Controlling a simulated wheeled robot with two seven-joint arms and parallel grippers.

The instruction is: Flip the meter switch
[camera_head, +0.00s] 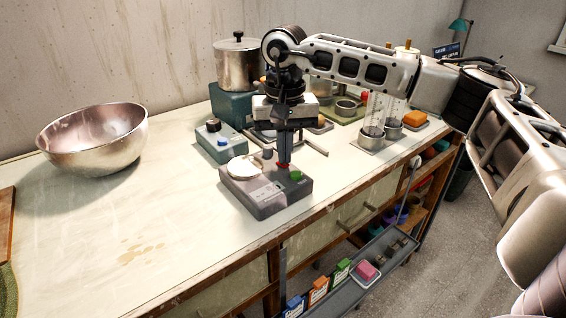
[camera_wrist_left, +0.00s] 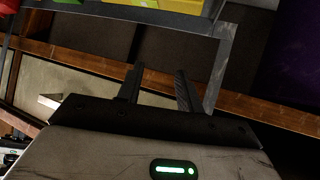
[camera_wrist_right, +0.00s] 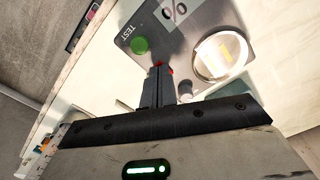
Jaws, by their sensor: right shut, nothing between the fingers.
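The meter (camera_head: 265,196) is a dark grey box on the table with a round white dial (camera_head: 243,167), a green button (camera_head: 296,175) and a red part (camera_head: 283,166). In the right wrist view the green button (camera_wrist_right: 140,46) sits beside the word TEST, and the dial (camera_wrist_right: 220,55) lies to the right. My right gripper (camera_head: 284,160) points down over the meter, fingers shut and empty, tips at the red part, which they partly hide. I cannot tell whether they touch it. My left gripper (camera_wrist_left: 160,85) shows only in its wrist view, fingers apart and empty, near a grey frame.
A metal bowl (camera_head: 93,140) stands at the left. A teal box with knobs (camera_head: 221,141) and a lidded pot (camera_head: 238,65) stand behind the meter. A shelf tray (camera_head: 345,283) hangs below the front edge. The table's front left is clear.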

